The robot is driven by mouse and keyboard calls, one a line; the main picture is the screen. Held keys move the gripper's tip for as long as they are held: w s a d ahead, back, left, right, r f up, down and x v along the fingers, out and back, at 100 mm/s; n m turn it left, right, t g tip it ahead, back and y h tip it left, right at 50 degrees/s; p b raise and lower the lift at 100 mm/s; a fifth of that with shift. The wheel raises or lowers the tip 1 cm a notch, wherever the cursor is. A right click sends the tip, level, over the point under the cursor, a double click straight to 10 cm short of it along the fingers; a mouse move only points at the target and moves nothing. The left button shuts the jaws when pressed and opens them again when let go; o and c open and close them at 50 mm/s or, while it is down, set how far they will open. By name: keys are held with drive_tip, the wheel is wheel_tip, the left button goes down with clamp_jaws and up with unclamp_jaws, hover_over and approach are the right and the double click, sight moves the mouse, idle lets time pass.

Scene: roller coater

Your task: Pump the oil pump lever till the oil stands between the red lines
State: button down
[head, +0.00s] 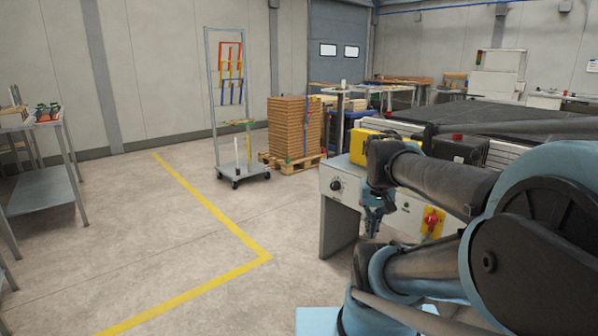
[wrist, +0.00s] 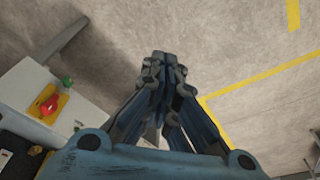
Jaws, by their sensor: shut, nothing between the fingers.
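My gripper (head: 372,222) hangs pointing down in front of the white machine cabinet (head: 338,187) in the head view. In the wrist view my gripper (wrist: 165,62) has its fingers together, with nothing between them, above bare floor. I cannot make out the oil pump lever, the oil or the red lines in either view. My own arm hides much of the machine's right side in the head view.
A red rotary switch on a yellow plate (head: 432,222) is on the cabinet front; the red switch (wrist: 49,105) also shows in the wrist view. A wheeled rack (head: 240,176) and a pallet of stacked boards (head: 297,128) stand behind. The floor (head: 130,230) at left is clear.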

drive_tip(key=shift+n, duration=0.8)
drive_tip(key=s+f, duration=0.1)
drive_tip(key=s+a+f, duration=0.1)
drive_tip(key=f, duration=0.1)
drive_tip(key=s+f, duration=0.1)
drive_tip(key=shift+a+f, duration=0.2)
drive_tip(key=shift+a, duration=0.1)
